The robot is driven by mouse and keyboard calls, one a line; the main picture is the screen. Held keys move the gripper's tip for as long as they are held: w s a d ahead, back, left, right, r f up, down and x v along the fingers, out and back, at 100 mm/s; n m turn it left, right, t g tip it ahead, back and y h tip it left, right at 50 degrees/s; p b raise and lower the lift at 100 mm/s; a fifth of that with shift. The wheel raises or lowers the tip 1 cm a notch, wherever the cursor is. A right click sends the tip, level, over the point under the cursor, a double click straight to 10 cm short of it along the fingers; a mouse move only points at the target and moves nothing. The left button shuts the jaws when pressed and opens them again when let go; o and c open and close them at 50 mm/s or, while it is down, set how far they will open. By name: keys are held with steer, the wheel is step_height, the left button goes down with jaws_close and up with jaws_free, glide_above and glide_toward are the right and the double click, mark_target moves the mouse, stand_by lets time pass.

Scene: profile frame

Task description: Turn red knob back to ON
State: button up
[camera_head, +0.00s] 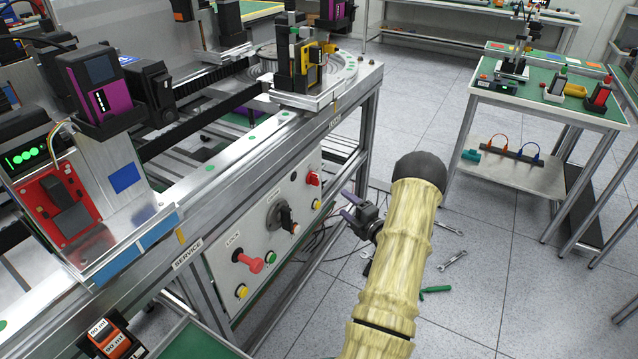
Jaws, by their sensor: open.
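A small red knob (313,178) sits at the upper right end of the grey control panel (222,258) on the side of the metal frame. Its pointing direction is too small to read. A red T-shaped handle (250,262) sticks out at the panel's left, under the label LOCK. A black rotary handle (287,219) is mid-panel. My gripper (347,206) is open and empty, just right of the panel and slightly below the red knob in the picture. It appears apart from the knob. My arm partly hides the gripper's base.
Yellow buttons (242,291) and a green button (271,257) are on the panel too. Loose cables hang below it. Wrenches (453,261) and a green tool (435,290) lie on the tiled floor. A green-topped cart (540,92) stands at right; floor between is mostly open.

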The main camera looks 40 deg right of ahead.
mark_target(318, 181)
steer(key=w+b, duration=0.1)
steer(key=w, duration=1.3)
steer(key=shift+w, duration=0.25)
steer(key=c, duration=1)
